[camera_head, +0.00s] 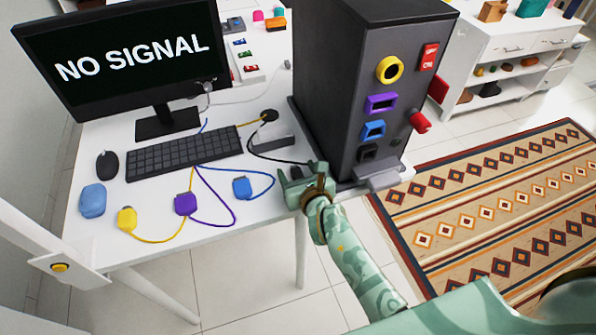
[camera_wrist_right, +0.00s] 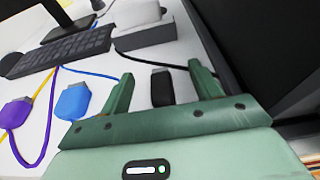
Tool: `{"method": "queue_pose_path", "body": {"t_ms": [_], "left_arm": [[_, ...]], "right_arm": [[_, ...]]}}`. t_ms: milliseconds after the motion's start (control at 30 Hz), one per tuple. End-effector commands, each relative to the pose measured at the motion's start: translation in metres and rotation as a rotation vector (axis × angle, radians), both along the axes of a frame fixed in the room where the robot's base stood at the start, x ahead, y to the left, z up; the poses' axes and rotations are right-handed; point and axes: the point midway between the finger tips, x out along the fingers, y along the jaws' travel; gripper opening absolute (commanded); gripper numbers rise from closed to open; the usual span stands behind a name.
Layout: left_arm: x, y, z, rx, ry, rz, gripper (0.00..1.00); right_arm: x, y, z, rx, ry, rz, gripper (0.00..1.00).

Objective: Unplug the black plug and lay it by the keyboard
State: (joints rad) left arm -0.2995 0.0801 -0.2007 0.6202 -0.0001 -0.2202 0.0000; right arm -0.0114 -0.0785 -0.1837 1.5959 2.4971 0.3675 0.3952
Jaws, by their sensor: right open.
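In the head view the right gripper (camera_head: 302,174) is at the desk's right part, beside the dark tower (camera_head: 328,90), and partly hides the plug (camera_head: 296,173). The black socket (camera_head: 367,153) low on the tower looks empty. The keyboard (camera_head: 185,153) lies to the left, below the monitor. My left gripper is not in view.
A mouse (camera_head: 107,165) is left of the keyboard. The grey box (camera_head: 272,139) stands behind the gripper.

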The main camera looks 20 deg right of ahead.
Motion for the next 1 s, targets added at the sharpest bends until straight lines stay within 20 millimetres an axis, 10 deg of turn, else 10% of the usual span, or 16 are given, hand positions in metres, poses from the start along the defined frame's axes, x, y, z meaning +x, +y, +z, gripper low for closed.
{"method": "queue_pose_path", "body": {"t_ms": [1000], "left_arm": [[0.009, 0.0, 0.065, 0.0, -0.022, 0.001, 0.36]], "right_arm": [[-0.038, -0.002, 0.063, 0.0, 0.0, 0.0, 0.63]]}}
